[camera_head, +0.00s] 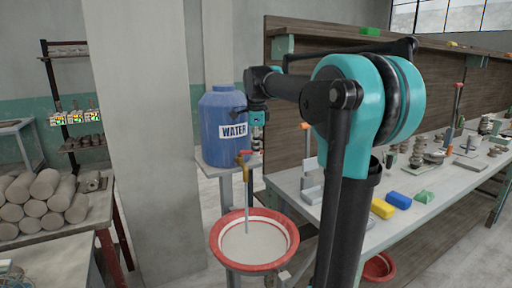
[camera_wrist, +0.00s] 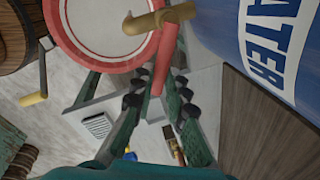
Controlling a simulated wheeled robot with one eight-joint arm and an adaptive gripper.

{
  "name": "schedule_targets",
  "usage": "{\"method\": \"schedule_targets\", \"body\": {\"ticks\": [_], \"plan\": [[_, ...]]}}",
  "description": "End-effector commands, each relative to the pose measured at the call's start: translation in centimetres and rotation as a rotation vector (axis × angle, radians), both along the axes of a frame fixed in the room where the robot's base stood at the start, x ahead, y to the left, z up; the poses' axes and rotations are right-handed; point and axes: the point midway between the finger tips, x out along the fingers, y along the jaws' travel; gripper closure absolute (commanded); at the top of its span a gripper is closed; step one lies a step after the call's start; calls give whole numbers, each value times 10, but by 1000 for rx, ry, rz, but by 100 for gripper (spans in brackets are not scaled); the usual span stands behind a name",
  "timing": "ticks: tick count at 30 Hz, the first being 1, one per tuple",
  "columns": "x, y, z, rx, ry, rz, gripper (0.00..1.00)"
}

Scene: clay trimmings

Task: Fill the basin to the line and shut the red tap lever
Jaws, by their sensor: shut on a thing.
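A blue barrel (camera_head: 222,125) labelled WATER stands on a small stand, with a brass tap (camera_head: 244,164) at its front. A pale stream falls from the tap into the red-rimmed basin (camera_head: 217,237) below. In the wrist view, the basin (camera_wrist: 75,52) shows a pale inside with a thin red ring line; I cannot tell the water level against it. The red tap lever (camera_wrist: 162,65) lies between my fingers, beside the brass spout (camera_wrist: 150,21). My gripper (camera_wrist: 164,82) is shut on the lever. In the head view, my gripper (camera_head: 257,142) is at the tap, its fingertips small and partly hidden.
A workbench (camera_head: 385,225) with blue and yellow blocks and tools runs along the right. A grey pillar (camera_head: 140,130) stands left of the barrel. Stacked clay rolls (camera_head: 42,200) lie on a table at the far left. Bare floor shows around the basin.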

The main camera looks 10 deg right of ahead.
Motion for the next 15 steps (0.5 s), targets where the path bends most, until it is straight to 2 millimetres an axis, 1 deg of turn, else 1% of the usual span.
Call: {"method": "schedule_targets", "body": {"ticks": [6,7,9,11,12,15], "plan": [[0,0,0,1,0,1,100],[0,0,0,1,-1,1,83],[0,0,0,1,0,1,74],[0,0,0,1,0,1,66],[0,0,0,1,0,2,65],[0,0,0,1,0,2,65]]}}
